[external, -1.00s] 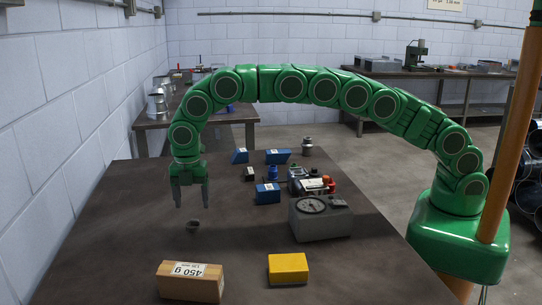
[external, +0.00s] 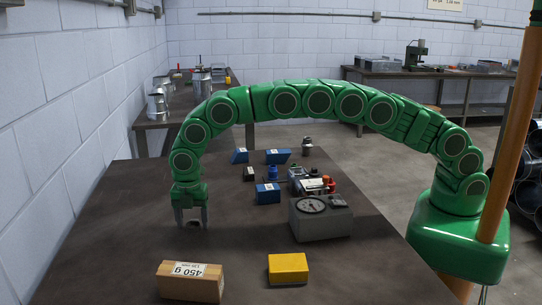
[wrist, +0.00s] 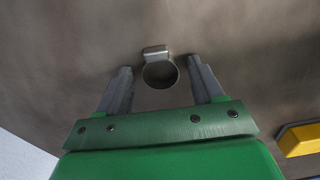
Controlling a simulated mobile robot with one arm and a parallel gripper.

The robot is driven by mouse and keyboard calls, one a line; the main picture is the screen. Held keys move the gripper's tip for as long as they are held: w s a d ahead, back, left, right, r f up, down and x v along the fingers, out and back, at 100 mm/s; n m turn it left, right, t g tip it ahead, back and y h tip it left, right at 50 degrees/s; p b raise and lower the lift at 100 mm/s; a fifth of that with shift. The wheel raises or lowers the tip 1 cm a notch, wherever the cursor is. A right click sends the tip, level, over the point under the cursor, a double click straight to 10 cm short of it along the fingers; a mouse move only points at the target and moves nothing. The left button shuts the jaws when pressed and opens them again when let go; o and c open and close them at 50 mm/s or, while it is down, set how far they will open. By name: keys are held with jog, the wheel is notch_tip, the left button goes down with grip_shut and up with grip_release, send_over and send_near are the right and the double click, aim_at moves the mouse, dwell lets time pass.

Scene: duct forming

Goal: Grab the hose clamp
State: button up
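The hose clamp (wrist: 156,52) is a small grey metal ring with a block-shaped screw housing on its rim. In the wrist view it lies on the dark tabletop between and slightly beyond my fingertips. My gripper (wrist: 160,70) is open, with one grey finger on each side of the ring and a visible gap to each. In the external view my gripper (external: 192,224) points down, low over the table's left part. The clamp is mostly hidden by the fingers there.
A wooden block labelled 450 g (external: 190,282) and a yellow block (external: 288,268) lie at the near edge. A grey dial gauge box (external: 320,222) stands to the right. Several blue blocks, one at the middle (external: 267,194), lie farther back. The table (external: 110,230) is clear on the left.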

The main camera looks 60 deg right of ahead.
aim_at(193, 223)
jog(key=c, duration=0.9)
jog(key=shift+c, duration=0.3)
jog(key=shift+r, duration=1.65)
jog(key=shift+s+d+r, duration=0.65)
jog(key=shift+s+r, duration=0.05)
jog(key=shift+r, duration=0.25)
jog(key=s+d+r, duration=0.7)
jog(key=s, duration=0.2)
jog(key=shift+s+r, duration=0.4)
